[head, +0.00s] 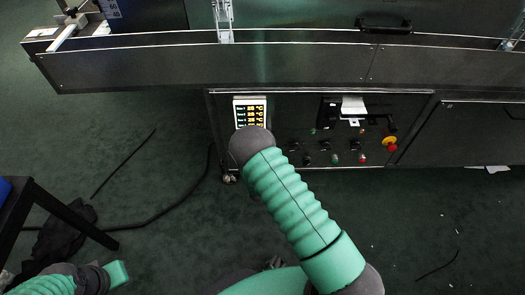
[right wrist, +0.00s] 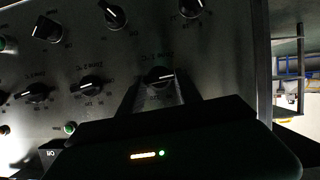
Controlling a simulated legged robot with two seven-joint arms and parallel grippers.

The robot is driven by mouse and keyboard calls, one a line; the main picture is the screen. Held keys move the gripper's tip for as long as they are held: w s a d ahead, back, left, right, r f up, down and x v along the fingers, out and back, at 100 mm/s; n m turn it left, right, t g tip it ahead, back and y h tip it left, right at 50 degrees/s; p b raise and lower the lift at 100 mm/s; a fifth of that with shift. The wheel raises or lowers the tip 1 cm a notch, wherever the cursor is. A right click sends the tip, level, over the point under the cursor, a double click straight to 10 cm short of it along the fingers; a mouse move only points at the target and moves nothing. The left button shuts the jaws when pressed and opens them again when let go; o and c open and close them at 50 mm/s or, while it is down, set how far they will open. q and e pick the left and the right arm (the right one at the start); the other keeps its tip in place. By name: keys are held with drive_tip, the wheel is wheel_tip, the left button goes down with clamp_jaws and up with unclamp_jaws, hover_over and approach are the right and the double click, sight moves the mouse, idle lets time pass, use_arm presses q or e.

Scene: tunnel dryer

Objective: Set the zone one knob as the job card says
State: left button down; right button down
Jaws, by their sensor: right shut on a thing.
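In the right wrist view, my right gripper (right wrist: 160,90) is shut on a round black knob (right wrist: 160,75) with a white pointer line. The line lies nearly level, tilted slightly up to the right. In the head view my right forearm reaches the panel and hides the gripper and knob. A white card (head: 353,105) sits on the panel; its writing is too small to read.
A lit display (head: 250,111) with several yellow readings is above my right wrist. Other knobs (right wrist: 90,86), small lamps and a red-and-yellow stop button (head: 390,142) share the panel. A conveyor edge (head: 210,65) runs above. A dark cable (head: 180,205) lies on the floor.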

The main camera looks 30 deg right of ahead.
drive_tip(key=shift+s+d+f+m+t+y+p, duration=0.3)
drive_tip(key=shift+m+t+y, duration=0.5)
drive_tip(key=shift+m, duration=0.95)
drive_tip(key=shift+d+m+t+y+p, duration=0.1)
drive_tip(key=shift+m+t+y+p, duration=0.55)
drive_tip(key=shift+m, duration=1.15)
drive_tip(key=shift+s+d+f+m+t+y+p, duration=0.2)
drive_tip(key=shift+m+t+y, duration=0.65)
drive_tip(key=shift+m, duration=0.9)
drive_tip(key=c, duration=0.8)
unclamp_jaws()
drive_tip(key=shift+r, duration=0.1)
drive_tip(key=p+v, duration=0.2)
drive_tip(key=v, duration=0.3)
drive_tip(key=p+v, duration=0.2)
drive_tip(key=v, duration=0.4)
drive_tip(key=p+v, duration=0.3)
drive_tip(key=v, duration=0.2)
drive_tip(key=shift+s+f, duration=0.3)
drive_tip(key=shift+s, duration=0.15)
